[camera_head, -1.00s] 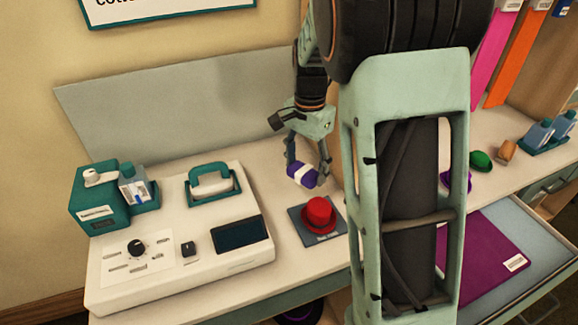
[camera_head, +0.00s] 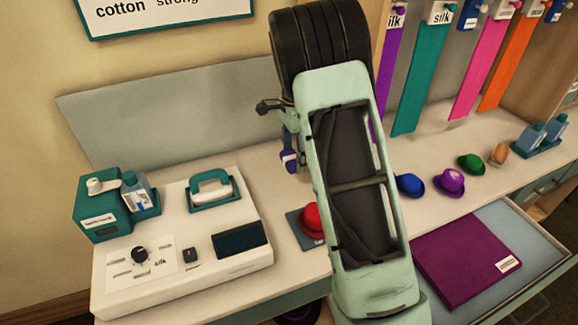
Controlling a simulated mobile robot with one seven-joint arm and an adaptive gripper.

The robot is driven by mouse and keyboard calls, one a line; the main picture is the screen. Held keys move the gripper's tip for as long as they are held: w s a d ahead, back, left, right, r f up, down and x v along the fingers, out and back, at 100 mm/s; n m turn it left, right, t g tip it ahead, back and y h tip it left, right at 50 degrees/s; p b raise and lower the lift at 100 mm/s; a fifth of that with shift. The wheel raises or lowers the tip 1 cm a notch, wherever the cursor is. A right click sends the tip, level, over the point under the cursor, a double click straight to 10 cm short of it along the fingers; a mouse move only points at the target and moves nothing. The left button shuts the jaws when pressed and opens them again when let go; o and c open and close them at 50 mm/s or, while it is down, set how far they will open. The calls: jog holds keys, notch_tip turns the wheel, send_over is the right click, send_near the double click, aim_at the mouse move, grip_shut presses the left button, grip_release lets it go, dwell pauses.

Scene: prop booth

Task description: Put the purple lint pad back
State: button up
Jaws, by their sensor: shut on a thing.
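The purple lint pad (camera_head: 290,167), a small purple piece with a white part, is held in my gripper (camera_head: 290,155) above the counter, behind the red hat. Only its left side shows; my own arm link covers the rest of it and most of the gripper. My gripper is shut on it.
A white console (camera_head: 185,262) with a dial, screen and teal holder (camera_head: 212,190) stands at left. The red hat (camera_head: 311,219) is partly behind my arm. Blue (camera_head: 408,185), purple (camera_head: 449,182) and green (camera_head: 471,163) hats line the right counter. An open drawer holds a flat purple item (camera_head: 468,260).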

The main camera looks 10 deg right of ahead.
aim_at(289, 160)
jog(key=w+f, duration=0.1)
jog(key=f, duration=0.1)
jog(key=w+f, duration=0.3)
jog(key=f, duration=0.1)
jog(key=shift+w+a, duration=0.25)
jog(key=shift+w, duration=0.05)
jog(key=shift+f, duration=1.4)
jog(key=shift+f, duration=0.25)
jog(key=o, duration=1)
jog(key=shift+r, duration=0.1)
jog(key=shift+r, duration=0.1)
notch_tip(289, 160, up, 12)
jog(key=shift+r, duration=0.1)
